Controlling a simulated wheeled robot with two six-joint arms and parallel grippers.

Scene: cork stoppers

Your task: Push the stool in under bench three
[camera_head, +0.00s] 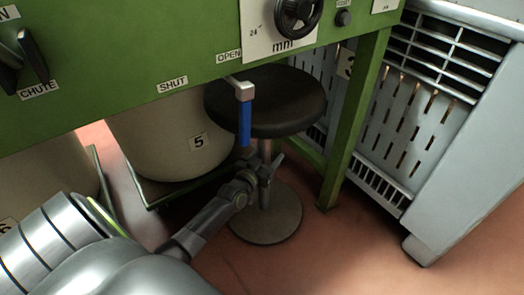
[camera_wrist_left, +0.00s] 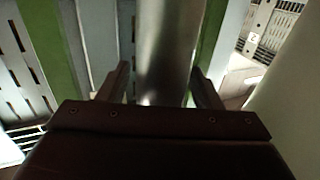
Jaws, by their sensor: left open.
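The stool has a dark round seat (camera_head: 285,105), a metal post (camera_head: 265,190) and a round grey base (camera_head: 262,228) on the floor. It stands upright at the green bench (camera_head: 120,95), left of the bench's leg (camera_head: 352,125). My left gripper (camera_head: 268,170) is at the post, below the seat. In the left wrist view the post (camera_wrist_left: 168,50) stands between the open fingers of the gripper (camera_wrist_left: 160,80); whether they touch it I cannot tell. My right gripper is not in view.
A blue-handled lever (camera_head: 245,122) hangs from the bench in front of the seat. A pale bin marked 5 (camera_head: 165,140) stands left of the stool. A grey slotted cabinet (camera_head: 425,120) stands at the right. Reddish floor (camera_head: 345,250) is clear in front.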

